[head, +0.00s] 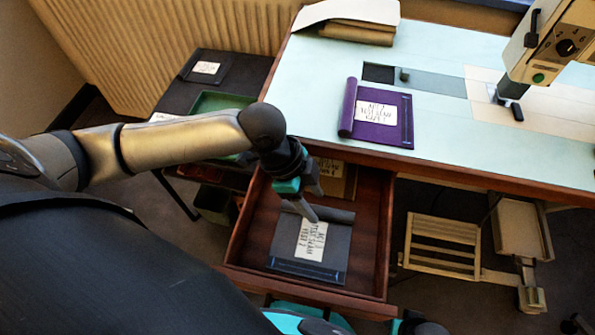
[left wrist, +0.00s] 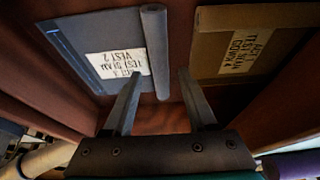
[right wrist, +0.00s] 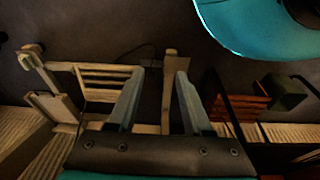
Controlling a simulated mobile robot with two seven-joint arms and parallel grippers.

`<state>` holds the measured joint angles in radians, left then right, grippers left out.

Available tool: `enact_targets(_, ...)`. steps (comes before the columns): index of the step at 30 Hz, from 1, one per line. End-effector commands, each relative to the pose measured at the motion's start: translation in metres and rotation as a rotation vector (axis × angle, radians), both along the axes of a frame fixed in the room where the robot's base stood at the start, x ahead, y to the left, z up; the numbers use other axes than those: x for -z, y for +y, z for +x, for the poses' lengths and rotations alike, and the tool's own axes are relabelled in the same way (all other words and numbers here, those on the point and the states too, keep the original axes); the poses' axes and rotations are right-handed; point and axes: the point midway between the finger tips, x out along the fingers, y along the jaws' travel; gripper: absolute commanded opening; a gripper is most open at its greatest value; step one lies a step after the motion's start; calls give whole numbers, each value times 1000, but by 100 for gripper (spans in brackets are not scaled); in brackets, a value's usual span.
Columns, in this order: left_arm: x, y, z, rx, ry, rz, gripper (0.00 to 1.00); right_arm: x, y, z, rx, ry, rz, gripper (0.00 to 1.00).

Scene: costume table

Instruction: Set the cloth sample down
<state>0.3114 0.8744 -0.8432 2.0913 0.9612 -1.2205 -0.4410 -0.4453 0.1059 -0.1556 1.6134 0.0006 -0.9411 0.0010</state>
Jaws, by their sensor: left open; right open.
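A grey cloth sample (head: 336,262) with a white label and a rolled edge lies flat in the open wooden drawer (head: 241,232). My left gripper (head: 308,208) is open over the rolled edge. In the left wrist view the grey sample (left wrist: 80,38) lies ahead of the open fingers (left wrist: 158,78), its roll in line with the gap between them; whether they touch it I cannot tell. A brown labelled sample (left wrist: 215,82) lies beside it, deeper in the drawer. My right gripper (right wrist: 160,74) is open and empty, above the floor.
A purple labelled sample (head: 390,128) lies on the pale table (head: 440,150), left of a sewing machine (head: 550,45). Folded cloth (head: 355,20) lies at the back edge. A dark side table (head: 180,100) holds a green tray (head: 215,101) and a dark labelled sample (head: 228,75).

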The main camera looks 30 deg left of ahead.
Motion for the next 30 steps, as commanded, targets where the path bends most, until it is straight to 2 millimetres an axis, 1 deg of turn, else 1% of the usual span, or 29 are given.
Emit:
enact_targets(1, -8, 3, 0, 0, -2, 1, 58, 2, -2, -2, 0, 3, -3, 50)
enact_targets(9, -33, 13, -2, -1, -2, 1, 58, 25, -12, -14, -3, 9, -15, 50)
enact_targets(18, -62, 24, -5, -1, -2, 1, 58, 45, -25, -30, -6, 10, -28, 50)
enact_targets(24, -80, 32, -7, 0, -1, 1, 58, 55, -35, -43, -6, 10, -38, 50)
enact_targets(30, -93, 37, -8, 0, -1, 0, 58, 61, -42, -52, -7, 9, -43, 50)
